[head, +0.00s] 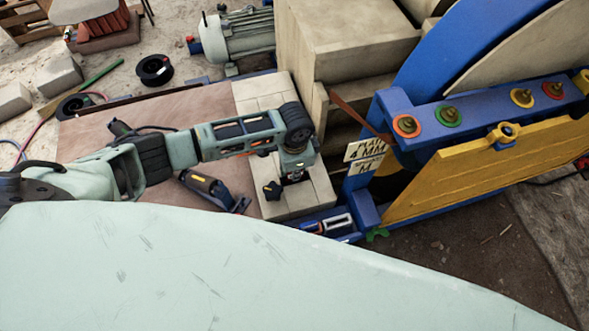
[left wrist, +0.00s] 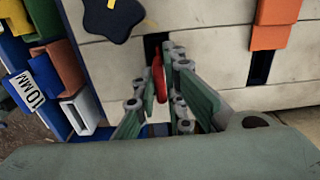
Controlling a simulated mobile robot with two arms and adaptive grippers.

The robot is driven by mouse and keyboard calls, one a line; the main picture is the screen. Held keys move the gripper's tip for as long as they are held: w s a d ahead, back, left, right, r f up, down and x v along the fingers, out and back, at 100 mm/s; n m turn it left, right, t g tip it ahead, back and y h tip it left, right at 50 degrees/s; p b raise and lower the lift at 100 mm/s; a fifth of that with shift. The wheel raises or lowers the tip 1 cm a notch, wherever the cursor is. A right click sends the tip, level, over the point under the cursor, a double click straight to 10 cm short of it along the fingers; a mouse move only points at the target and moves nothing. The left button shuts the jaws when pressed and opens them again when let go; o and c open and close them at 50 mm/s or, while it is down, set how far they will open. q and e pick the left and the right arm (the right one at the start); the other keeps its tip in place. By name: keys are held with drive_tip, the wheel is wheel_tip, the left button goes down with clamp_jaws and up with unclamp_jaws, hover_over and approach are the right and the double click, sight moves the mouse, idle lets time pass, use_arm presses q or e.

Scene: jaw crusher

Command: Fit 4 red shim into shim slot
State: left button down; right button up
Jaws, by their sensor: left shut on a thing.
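My left gripper (head: 290,176) reaches over the pale blocks beside the crusher. In the left wrist view its fingers (left wrist: 165,95) are shut on a thin red shim (left wrist: 160,80), seen nearly edge-on. The upper end of the shim lies against a dark narrow slot (left wrist: 152,40) in the pale block face. I cannot tell whether the shim is inside the slot or only in front of it. A second dark slot (left wrist: 259,66) is at the right, with an orange piece (left wrist: 270,25) beside it. My right gripper is not in view.
A blue tray (head: 345,237) with coloured pieces stands beside the blocks; the wrist view shows its "10MM" label (left wrist: 36,92). A dark star-shaped knob (left wrist: 112,18) sits on the block. The blue and yellow crusher (head: 470,165) stands right. A power tool (head: 213,190) lies left.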

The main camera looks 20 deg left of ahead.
use_arm(q)
drive_tip(key=shift+f, duration=0.5)
drive_tip(key=c, duration=1.7)
unclamp_jaws()
drive_tip(key=shift+c, duration=0.2)
drive_tip(key=shift+r, duration=0.1)
wheel_tip(320, 180, up, 12)
drive_tip(key=shift+s+f, duration=0.1)
drive_tip(key=shift+f, duration=0.1)
